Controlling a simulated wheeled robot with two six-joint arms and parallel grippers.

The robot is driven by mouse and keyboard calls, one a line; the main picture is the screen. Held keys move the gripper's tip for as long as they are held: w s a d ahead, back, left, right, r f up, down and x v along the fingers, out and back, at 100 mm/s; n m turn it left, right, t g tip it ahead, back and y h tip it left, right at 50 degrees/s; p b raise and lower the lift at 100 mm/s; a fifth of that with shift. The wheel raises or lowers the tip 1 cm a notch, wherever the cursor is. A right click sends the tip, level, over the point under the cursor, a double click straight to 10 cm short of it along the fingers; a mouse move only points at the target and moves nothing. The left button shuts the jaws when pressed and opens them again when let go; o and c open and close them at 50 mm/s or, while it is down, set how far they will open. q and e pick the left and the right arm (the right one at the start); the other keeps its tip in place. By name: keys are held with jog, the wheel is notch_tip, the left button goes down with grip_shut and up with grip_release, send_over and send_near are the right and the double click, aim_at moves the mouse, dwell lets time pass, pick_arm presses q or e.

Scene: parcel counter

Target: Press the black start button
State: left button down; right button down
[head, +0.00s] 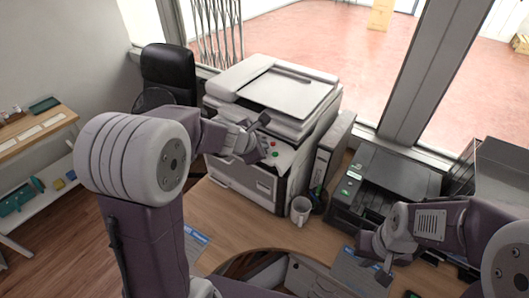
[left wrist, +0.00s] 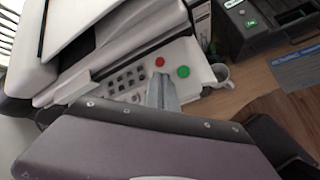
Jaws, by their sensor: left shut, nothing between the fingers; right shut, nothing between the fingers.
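The copier (head: 250,181) is a large white machine on the counter. Its control panel has a red button (left wrist: 159,62), a green button (left wrist: 183,71) and a block of small dark keys (left wrist: 126,80). I cannot pick out a separate black start button; the left fingers cover part of the panel. My left gripper (head: 258,153) is at the panel's front, shut and empty. In the left wrist view its fingertips (left wrist: 161,80) appear just below the red button; contact cannot be told. My right gripper (head: 384,277) is shut and empty, low over the counter at the right.
A white mug (head: 300,210) stands right of the copier. A black printer (head: 375,190) sits further right, with a grey upright unit (head: 332,150) between. A black chair (head: 168,72) is behind at left. The counter (head: 235,225) is clear in front of the copier.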

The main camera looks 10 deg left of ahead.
pick_arm(q)
jog(key=shift+f, duration=0.3)
dwell(0.4)
jog(key=shift+r+p, duration=0.45)
jog(key=shift+r, duration=0.2)
notch_tip(320, 180, up, 6)
jog(key=p, duration=0.5)
jog(key=shift+p, duration=0.4)
